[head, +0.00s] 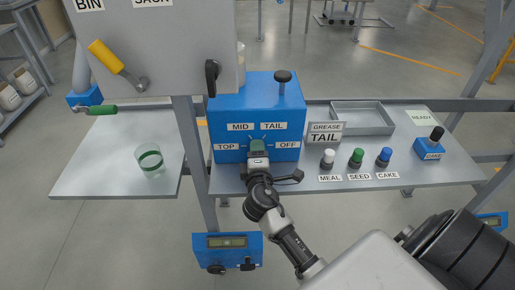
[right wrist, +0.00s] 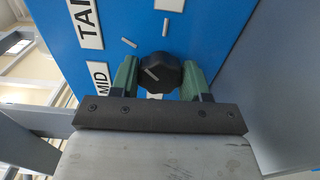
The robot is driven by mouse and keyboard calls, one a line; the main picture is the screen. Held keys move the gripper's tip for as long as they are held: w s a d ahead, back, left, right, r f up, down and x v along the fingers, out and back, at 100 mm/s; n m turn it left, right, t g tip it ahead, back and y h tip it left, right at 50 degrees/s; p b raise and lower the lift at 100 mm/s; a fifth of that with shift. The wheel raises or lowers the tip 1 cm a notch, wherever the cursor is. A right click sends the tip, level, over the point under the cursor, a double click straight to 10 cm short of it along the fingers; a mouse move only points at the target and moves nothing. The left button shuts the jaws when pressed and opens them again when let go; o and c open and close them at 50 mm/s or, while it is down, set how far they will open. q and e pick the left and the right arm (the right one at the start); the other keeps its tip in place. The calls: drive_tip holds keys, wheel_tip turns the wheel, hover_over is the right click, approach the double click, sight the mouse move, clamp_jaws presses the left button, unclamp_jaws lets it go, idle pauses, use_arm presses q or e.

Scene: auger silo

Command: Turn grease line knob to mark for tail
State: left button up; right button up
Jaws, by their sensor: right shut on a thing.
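The blue grease line box (head: 228,105) stands on the bench in the head view, with labels TOP, MID, TAIL (head: 273,126) and OFF. A grey sign (head: 324,132) beside it reads GREASE TAIL. My right gripper (head: 258,150) is at the box's front and hides the knob there. In the right wrist view, its green fingers are shut on either side of the dark knob (right wrist: 165,74). The knob's white line slants on the left of its face. Two white marks show above it. I cannot tell which mark the line meets. My left gripper is out of view.
A glass with a green band (head: 150,160) stands on the left shelf. A grey bin (head: 155,40) overhangs the bench.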

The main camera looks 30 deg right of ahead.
drive_tip(key=shift+n, duration=0.4)
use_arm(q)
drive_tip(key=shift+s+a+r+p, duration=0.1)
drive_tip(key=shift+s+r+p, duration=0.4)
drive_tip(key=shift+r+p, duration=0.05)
use_arm(e)
drive_tip(key=shift+n, duration=0.8)
drive_tip(key=shift+f, duration=0.1)
drive_tip(key=o, duration=0.9)
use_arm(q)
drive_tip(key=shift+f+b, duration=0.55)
use_arm(e)
drive_tip(key=v, duration=1)
drive_tip(key=shift+s+a, duration=0.2)
drive_tip(key=shift+s, duration=0.15)
